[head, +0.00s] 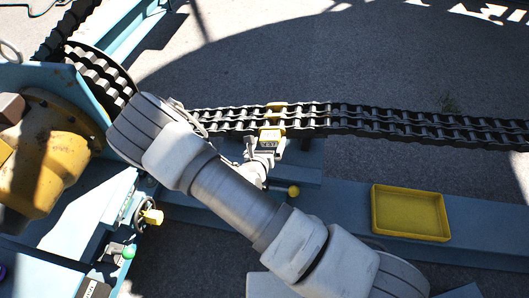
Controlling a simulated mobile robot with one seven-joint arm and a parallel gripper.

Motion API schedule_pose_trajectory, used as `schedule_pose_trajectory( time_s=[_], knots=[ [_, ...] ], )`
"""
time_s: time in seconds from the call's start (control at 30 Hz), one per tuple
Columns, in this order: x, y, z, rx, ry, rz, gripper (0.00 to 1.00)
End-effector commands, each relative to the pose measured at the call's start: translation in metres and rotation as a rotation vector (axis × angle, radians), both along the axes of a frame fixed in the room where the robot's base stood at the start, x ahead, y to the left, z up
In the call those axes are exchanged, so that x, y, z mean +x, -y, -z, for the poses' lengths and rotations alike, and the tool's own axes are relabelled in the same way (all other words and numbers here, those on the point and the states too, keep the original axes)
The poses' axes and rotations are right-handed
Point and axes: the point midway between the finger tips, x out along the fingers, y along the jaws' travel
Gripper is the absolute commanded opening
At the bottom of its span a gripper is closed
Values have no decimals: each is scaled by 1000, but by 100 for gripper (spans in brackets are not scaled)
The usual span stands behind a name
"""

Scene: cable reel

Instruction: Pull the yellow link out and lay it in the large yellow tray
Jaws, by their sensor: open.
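The yellow link (275,107) sits in the dark chain (375,116), which runs across the upper part of the head view. Its near end shows as a yellow block (269,136) at the chain's near side. My gripper (266,148) is open at this near end, with its fingers on either side or very close to it. I cannot tell whether they touch the link. The large yellow tray (411,236) lies empty on the blue beam at the right.
A toothed reel (104,73) and a rusty yellow motor housing (52,150) stand at the left. A small yellow knob (293,191) and a yellow handle (152,216) stick up near my arm.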

Motion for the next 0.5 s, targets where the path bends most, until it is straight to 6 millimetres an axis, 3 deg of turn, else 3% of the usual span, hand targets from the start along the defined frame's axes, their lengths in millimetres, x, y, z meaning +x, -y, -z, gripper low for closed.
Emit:
schedule_pose_trajectory(
  time_s=[0.2,0.47,0.5],
  knots=[
    [13,4,5,0,0,1,100],
    [14,4,5,0,0,0,100],
    [13,4,5,0,0,0,95]
  ],
)
